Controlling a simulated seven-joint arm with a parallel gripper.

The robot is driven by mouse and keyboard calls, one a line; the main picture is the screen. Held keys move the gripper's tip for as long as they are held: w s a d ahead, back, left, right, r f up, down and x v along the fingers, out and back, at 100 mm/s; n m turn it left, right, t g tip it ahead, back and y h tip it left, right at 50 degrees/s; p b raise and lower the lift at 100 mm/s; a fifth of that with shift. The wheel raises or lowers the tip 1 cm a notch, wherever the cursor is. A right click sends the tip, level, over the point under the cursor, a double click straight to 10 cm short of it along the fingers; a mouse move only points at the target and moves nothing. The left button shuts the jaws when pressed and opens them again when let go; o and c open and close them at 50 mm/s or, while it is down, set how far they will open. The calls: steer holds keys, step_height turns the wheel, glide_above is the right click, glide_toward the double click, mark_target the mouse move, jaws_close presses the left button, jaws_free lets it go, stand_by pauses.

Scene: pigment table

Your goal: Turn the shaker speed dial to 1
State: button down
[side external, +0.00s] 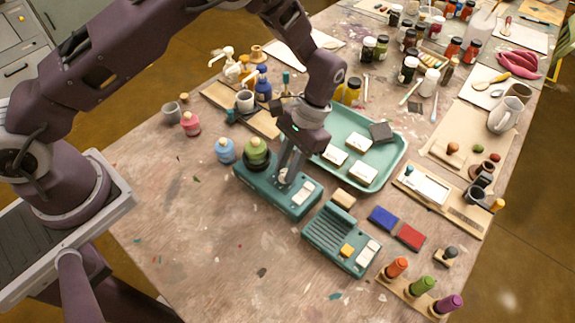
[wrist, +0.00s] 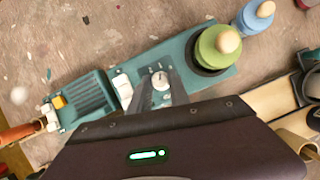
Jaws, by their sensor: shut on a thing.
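The teal shaker (side external: 283,204) lies on the table in the middle of the side view, with a green-topped jar (side external: 257,152) on its black holder at one end. In the wrist view the shaker (wrist: 140,66) runs diagonally, with the green jar (wrist: 220,46) at the upper right. Its pale speed dial (wrist: 160,80) is between my fingertips. My gripper (side external: 285,180) points down at the dial from above and is shut on it. The dial also shows in the wrist view with small marks around it, too small to read. White switches (side external: 303,190) sit beside the dial.
A second teal device (side external: 335,243) with a ribbed top and yellow button stands close by. A blue-topped jar (side external: 226,151) is near the shaker's jar end. A green tray (side external: 385,175) with white blocks lies behind my gripper. The table's front left is mostly clear.

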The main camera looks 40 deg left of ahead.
steer(key=shift+n+h, duration=0.3)
steer(key=shift+n, duration=0.3)
steer(key=c, duration=1.3)
jaws_free()
steer(key=shift+o, duration=0.2)
steer(key=shift+r, duration=0.15)
steer(key=v, duration=0.6)
steer(key=shift+w, duration=0.15)
steer(key=shift+w+r, duration=0.15)
steer(key=shift+r, duration=0.25)
